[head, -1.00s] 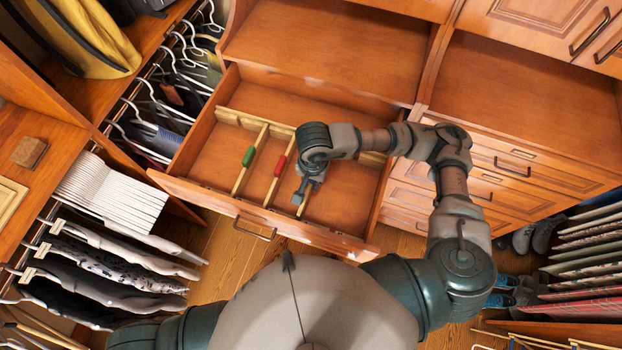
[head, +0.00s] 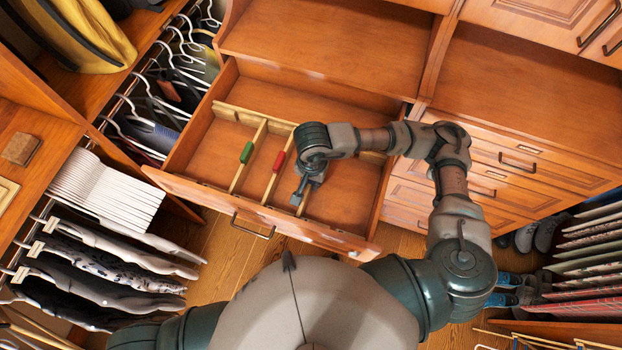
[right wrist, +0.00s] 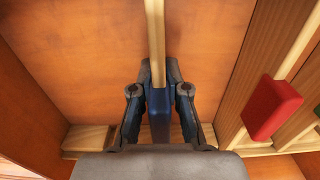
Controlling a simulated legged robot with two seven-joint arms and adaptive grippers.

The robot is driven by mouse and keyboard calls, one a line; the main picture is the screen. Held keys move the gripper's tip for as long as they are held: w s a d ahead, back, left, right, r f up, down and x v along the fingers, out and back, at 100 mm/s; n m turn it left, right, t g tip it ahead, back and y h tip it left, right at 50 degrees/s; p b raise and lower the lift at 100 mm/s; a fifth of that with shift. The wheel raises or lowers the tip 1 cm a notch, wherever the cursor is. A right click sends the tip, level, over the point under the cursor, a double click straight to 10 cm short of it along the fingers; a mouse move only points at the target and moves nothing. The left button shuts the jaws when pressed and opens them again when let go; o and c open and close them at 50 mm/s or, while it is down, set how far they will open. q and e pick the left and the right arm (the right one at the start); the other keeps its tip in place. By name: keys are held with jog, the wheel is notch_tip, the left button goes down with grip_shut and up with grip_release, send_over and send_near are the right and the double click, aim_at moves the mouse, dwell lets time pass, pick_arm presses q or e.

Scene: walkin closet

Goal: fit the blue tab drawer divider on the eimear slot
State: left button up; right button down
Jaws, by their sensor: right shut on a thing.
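My right gripper (head: 298,196) is over the open drawer, fingers pointing down. In the right wrist view the right gripper (right wrist: 159,88) is shut on the blue tab (right wrist: 159,112) of a thin wooden divider (right wrist: 155,35). In the head view the arm hides the blue tab and most of that divider. A notched wooden rail (head: 232,113) runs along the drawer's back. In the wrist view a light rail (right wrist: 88,138) lies behind the fingers. No slot name can be read, and I cannot tell whether the divider is seated. My left gripper is not in view.
The green-tab divider (head: 247,153) and red-tab divider (head: 279,161) stand left of my right gripper; the red tab (right wrist: 271,108) also shows in the wrist view. The drawer (head: 345,205) is clear to the right. Hanging clothes (head: 110,262) are at the left.

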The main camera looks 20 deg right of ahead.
dwell(0.3)
jog(key=c, duration=1.1)
grip_release()
notch_tip(320, 180, up, 12)
jog(key=shift+f, duration=0.1)
